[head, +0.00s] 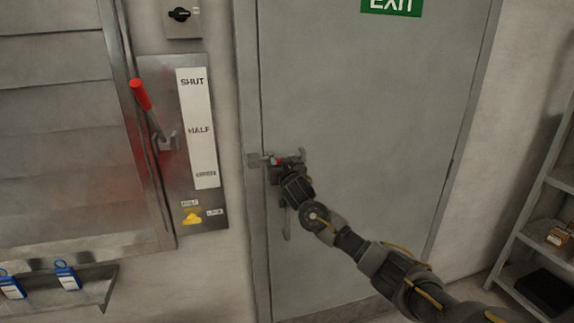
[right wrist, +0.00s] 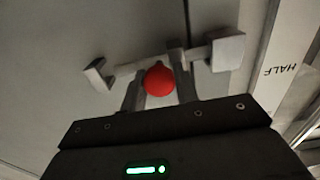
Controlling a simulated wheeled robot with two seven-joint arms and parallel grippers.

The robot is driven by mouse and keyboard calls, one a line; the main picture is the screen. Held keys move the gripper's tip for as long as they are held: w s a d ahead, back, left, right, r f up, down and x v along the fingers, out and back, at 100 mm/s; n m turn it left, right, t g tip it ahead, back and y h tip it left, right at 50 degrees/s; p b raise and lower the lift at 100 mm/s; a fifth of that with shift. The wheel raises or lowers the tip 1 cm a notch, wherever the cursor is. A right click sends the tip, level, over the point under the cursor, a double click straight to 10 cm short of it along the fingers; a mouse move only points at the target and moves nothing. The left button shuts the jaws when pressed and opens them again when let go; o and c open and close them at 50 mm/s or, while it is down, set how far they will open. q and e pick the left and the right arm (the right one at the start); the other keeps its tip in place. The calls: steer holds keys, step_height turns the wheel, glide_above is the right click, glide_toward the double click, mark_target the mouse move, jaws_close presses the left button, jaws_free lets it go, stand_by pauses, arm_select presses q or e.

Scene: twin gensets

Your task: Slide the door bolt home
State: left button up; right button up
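The door bolt is a grey bar with a red knob (right wrist: 159,80), mounted on the grey door (head: 370,130) near its left edge. The knob also shows small in the head view (head: 278,161). A grey block (head: 254,160) sits on the frame side; it shows at upper right in the right wrist view (right wrist: 228,51). I cannot tell whether the bar's end is inside it. My right gripper (head: 281,164) is at the bolt, its two fingers on either side of the knob, with no clear gap visible. My left gripper is not in view.
A door handle (head: 286,222) hangs below the bolt. Left of the frame is a lever with a red grip (head: 141,94) beside a SHUT/HALF/OPEN label (head: 198,128). Shelves (head: 545,215) stand at right. The door face right of the bolt is clear above my arm.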

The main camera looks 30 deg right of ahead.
steer(key=shift+o, duration=1.2)
steer(key=shift+a, duration=0.25)
steer(key=shift+o, duration=0.8)
steer(key=shift+w+a, duration=0.1)
steer(key=shift+a, duration=0.05)
steer(key=shift+s+d, duration=0.2)
steer(key=shift+d, duration=0.05)
steer(key=b+v, duration=0.4)
steer(key=v, duration=0.6)
steer(key=shift+s+a, duration=0.25)
steer(key=shift+a, duration=0.05)
